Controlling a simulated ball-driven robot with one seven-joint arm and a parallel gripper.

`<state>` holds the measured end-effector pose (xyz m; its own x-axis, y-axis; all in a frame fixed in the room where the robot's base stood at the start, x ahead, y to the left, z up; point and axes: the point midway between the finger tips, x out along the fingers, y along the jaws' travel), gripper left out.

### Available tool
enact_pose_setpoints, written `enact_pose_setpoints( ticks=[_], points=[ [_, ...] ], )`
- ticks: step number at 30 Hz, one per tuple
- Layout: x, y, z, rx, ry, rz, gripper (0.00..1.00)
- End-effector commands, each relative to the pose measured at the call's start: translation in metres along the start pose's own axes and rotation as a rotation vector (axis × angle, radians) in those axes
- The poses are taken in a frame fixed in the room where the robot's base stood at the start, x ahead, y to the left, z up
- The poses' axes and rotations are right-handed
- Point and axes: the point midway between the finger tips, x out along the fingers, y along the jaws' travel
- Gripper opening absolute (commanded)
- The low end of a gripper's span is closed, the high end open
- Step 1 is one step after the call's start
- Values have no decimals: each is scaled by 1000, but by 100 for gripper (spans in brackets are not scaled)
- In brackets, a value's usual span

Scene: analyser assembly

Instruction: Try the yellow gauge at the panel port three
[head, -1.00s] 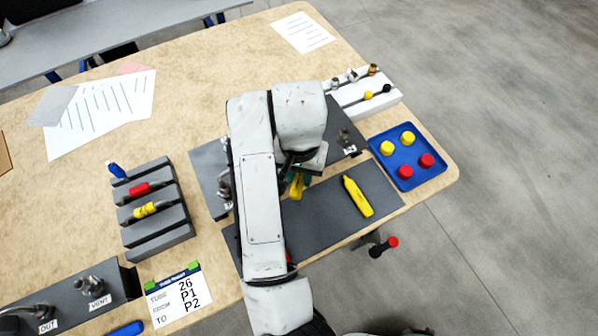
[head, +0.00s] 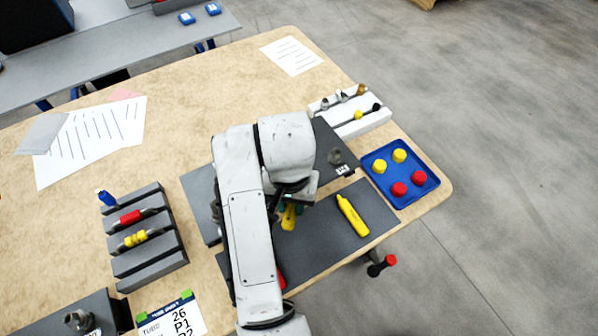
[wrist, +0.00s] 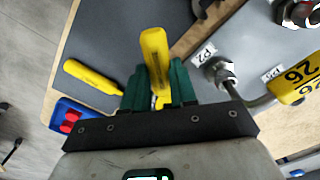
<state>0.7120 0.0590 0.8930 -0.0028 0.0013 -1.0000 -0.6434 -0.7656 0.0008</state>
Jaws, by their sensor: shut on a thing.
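My gripper (wrist: 160,88) has green fingers shut on a yellow gauge (wrist: 155,52), whose flat yellow handle sticks out beyond the fingertips. In the head view, the held yellow gauge (head: 288,217) shows just below my wrist, over the dark mat (head: 325,248). In the wrist view, a metal fitting (wrist: 221,72) stands beside a label reading P2 (wrist: 205,55), right of my gripper. Another label (wrist: 271,74), seemingly P3, is farther right. The gauge is apart from both. My arm hides much of the panel in the head view.
A yellow marker-like piece (head: 352,215) lies on the mat. A blue tray (head: 383,188) holds yellow and red caps. A white rack (head: 372,124) stands behind it. A grey slotted rack (head: 150,262) is at left. A yellow tag reading 26 (wrist: 297,77) is near the fittings.

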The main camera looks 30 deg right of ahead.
Motion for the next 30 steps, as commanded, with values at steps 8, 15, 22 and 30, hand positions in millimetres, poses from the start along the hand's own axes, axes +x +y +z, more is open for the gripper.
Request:
enact_pose_setpoints(
  ticks=[8,15,22,30],
  points=[
    [-1,0,18,-1,1,-2,0],
    [-1,0,31,-1,0,-1,0],
    [-7,0,33,2,1,-1,0],
    [-43,0,33,2,1,-1,0]
  ],
)
